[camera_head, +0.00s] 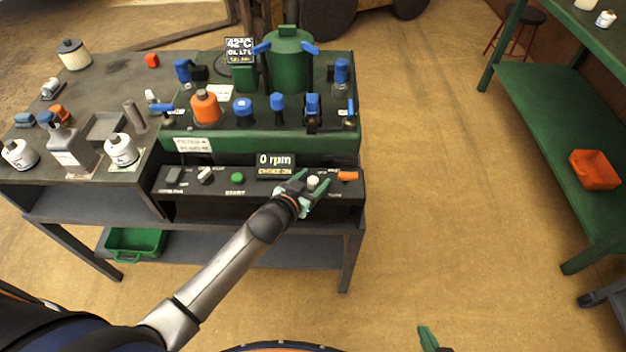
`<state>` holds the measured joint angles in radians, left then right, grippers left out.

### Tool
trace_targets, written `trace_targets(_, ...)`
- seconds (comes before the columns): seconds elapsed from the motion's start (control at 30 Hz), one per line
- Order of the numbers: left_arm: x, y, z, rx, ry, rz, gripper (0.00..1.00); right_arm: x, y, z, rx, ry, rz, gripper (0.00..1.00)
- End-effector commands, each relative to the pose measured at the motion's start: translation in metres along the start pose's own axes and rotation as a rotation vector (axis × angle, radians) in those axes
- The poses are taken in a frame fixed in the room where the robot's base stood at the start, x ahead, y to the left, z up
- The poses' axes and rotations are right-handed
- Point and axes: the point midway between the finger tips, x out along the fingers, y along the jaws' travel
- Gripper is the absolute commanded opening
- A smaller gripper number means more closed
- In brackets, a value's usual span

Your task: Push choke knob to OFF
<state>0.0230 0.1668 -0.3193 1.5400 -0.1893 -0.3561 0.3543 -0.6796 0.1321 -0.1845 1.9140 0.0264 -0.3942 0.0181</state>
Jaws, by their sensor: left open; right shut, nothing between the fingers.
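A small pale knob (313,181) stands on the dark control panel (210,200), right of the display. I take it to be the choke knob; the lettering below it is too small to read. My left gripper (309,187) is open at this knob, with a pale green finger on either side. I cannot tell whether the fingers touch it. The display (276,166) reads 0 rpm, with a yellow line below that looks like CHOKE ON. My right gripper (428,339) shows only partly at the bottom edge. It is shut and empty, away from the bench.
A green block (240,142) with blue-handled valves stands behind. Floor right of the bench is clear.

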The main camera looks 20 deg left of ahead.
Motion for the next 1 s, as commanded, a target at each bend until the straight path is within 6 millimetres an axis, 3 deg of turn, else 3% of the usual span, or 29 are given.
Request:
trace_targets(0.27,0.0011,0.0003,-0.0004,0.000,0.001,0.001,0.64,0.0001,-0.0001,0.0000,0.000,0.000,0.000,0.00)
trace_targets(0.83,0.0008,0.0004,-0.0002,0.000,0.000,0.001,0.00,0.0001,0.0000,-0.0001,0.001,0.000,0.000,0.00)
trace_targets(1.0,0.0008,0.0004,-0.0001,0.000,0.000,0.001,0.00,0.0001,0.0000,-0.0002,0.001,0.001,0.000,0.00)
